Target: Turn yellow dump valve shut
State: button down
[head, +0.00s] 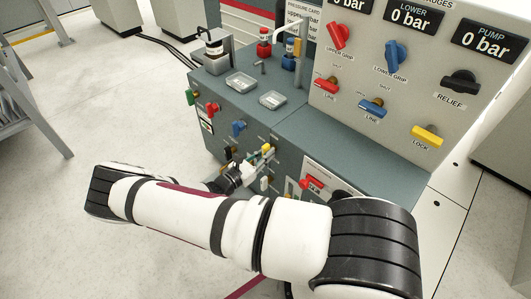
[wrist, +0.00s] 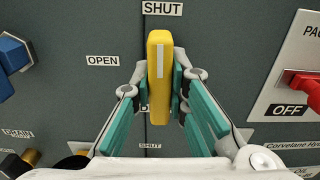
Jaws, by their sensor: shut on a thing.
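The yellow dump valve handle (wrist: 159,50) stands upright in the middle of the wrist view, its upper end just below the SHUT label (wrist: 162,8). A pale stripe runs along its face. The OPEN label (wrist: 102,60) is to its left. My gripper (wrist: 160,88) is shut on the handle, one teal-padded finger on each side. A label behind the handle is mostly hidden. In the head view the yellow handle (head: 267,148) shows small on the cabinet front, with my gripper (head: 258,158) at it, partly hidden by my arm.
A blue handle (wrist: 14,52) is left of the valve and a red switch handle (wrist: 303,84) by an OFF label is right. Above stands a gauge panel (head: 440,95) with several coloured handles. Metal trays (head: 241,82) and bottles sit on the cabinet top.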

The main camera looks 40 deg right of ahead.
jog(key=shift+a+f, duration=0.1)
dwell(0.3)
jog(key=c, duration=1.6)
grip_release()
jog(key=shift+o, duration=0.2)
jog(key=s+a, duration=0.2)
jog(key=a, duration=0.9)
jog(key=shift+s+a, duration=0.2)
jog(key=shift+a, duration=0.2)
